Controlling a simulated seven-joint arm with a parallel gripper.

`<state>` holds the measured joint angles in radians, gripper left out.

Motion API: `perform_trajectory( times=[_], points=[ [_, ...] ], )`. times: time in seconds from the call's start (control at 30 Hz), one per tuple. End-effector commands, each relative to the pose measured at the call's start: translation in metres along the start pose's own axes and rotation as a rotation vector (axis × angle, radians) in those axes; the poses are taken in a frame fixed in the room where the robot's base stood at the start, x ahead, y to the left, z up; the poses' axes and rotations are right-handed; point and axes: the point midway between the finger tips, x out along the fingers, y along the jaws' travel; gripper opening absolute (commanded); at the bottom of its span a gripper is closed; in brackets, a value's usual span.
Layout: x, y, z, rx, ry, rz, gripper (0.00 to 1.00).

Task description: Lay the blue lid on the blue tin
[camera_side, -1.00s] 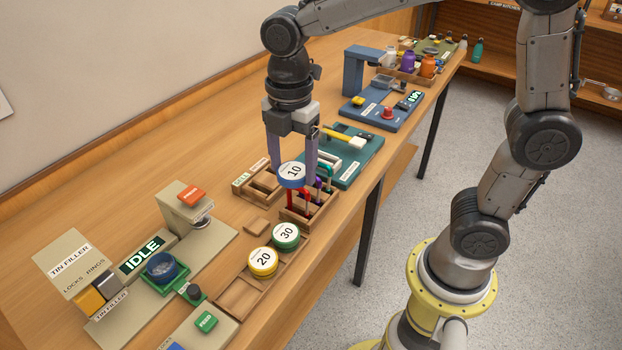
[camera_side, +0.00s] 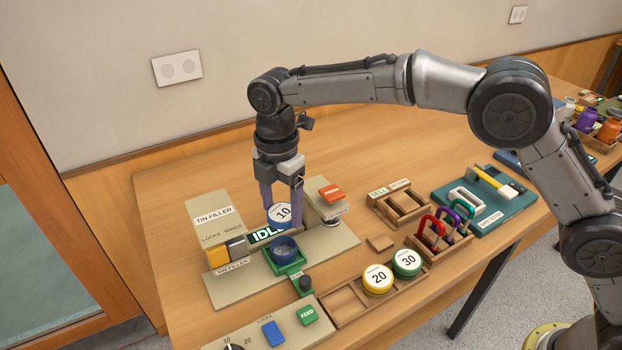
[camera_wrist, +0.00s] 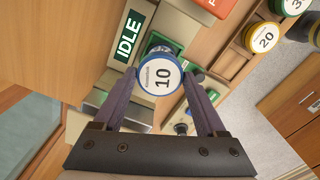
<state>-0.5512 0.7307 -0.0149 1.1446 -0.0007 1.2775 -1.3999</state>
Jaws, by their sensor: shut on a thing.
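My gripper (camera_side: 281,212) is shut on the blue lid (camera_side: 281,214), a round lid with a white top marked 10. The lid is held tilted in the side view, with its top facing the camera. The blue tin (camera_side: 284,248) is open and sits in the green holder (camera_side: 287,259) of the tin filler. The lid appears above and slightly behind the tin, apart from it. In the wrist view the lid (camera_wrist: 161,76) lies between my fingertips and covers most of the tin (camera_wrist: 166,45).
The IDLE sign (camera_side: 266,236) and tin filler box (camera_side: 215,225) stand close left of the tin. The press with a red button (camera_side: 331,193) is to the right. Yellow 20 (camera_side: 378,277) and green 30 (camera_side: 407,262) lids lie in a wooden tray (camera_side: 345,304) in front.

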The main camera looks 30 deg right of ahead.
Motion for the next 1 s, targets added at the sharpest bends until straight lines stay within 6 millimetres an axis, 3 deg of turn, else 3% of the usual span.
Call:
perform_trajectory(
  times=[0.6,1.0],
  points=[
    [0.042,-0.003,-0.007,-0.013,0.000,-0.001,0.22],
    [0.051,-0.003,-0.007,-0.013,0.000,0.000,0.22]
  ],
)
